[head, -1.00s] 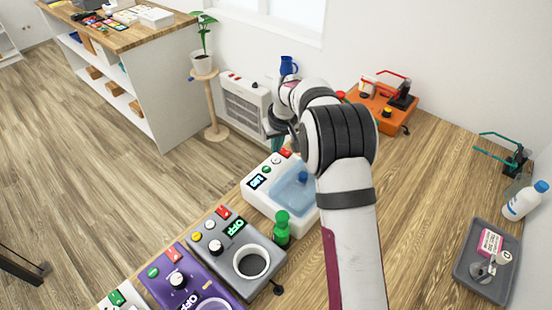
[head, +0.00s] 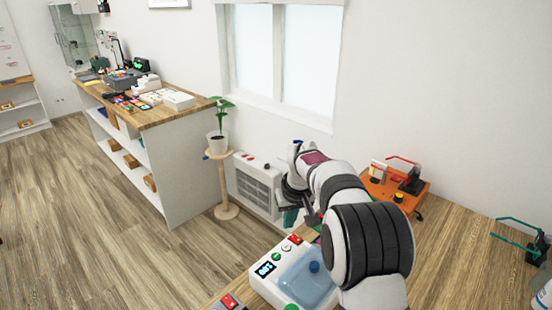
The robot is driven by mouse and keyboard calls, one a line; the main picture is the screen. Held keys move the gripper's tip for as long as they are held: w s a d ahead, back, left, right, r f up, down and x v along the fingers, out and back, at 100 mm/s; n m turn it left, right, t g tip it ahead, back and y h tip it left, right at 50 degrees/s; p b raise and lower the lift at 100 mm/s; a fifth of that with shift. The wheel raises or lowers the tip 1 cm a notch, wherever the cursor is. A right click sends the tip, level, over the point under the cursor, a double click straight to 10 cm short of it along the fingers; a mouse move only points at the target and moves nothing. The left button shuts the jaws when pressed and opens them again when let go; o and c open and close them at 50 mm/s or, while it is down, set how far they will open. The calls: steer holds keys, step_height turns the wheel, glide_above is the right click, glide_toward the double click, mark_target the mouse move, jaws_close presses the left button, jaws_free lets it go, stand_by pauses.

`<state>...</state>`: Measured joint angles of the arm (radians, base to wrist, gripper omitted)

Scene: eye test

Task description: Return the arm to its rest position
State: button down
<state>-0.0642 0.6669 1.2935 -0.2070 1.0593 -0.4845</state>
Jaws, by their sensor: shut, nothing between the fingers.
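My gripper (head: 291,216) is shut and empty. It hangs at the far end of my arm, in front of the white heater and above the back edge of the bench. My arm reaches in from the lower right, with its large dark-banded joint nearest the camera. The wrist partly hides the gripper and what stands behind it. No contact between the gripper and any object is visible.
A white water bath (head: 285,290) with a blue basin stands just below my arm. An orange device (head: 395,196) sits behind it to the right. A potted plant (head: 218,138) on a wooden stand, a heater (head: 256,187) and a shelved counter (head: 185,170) are beyond. A teal clamp stand (head: 535,250) is at right.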

steer(key=s+d+r+m+g, duration=0.1)
steer(key=s+r+m, duration=0.15)
steer(key=s, duration=0.45)
steer(key=s+r+m, duration=0.1)
steer(key=s+r, duration=0.3)
steer(key=s, duration=0.3)
steer(key=s+f+m+g, duration=0.1)
steer(key=s+m, duration=0.1)
steer(key=s, duration=1.1)
steer(key=s+f+m+g+y, duration=0.1)
steer(key=s+f+m, duration=0.1)
steer(key=s, duration=1.2)
steer(key=shift+d+m, duration=0.2)
steer(key=shift+m, duration=0.15)
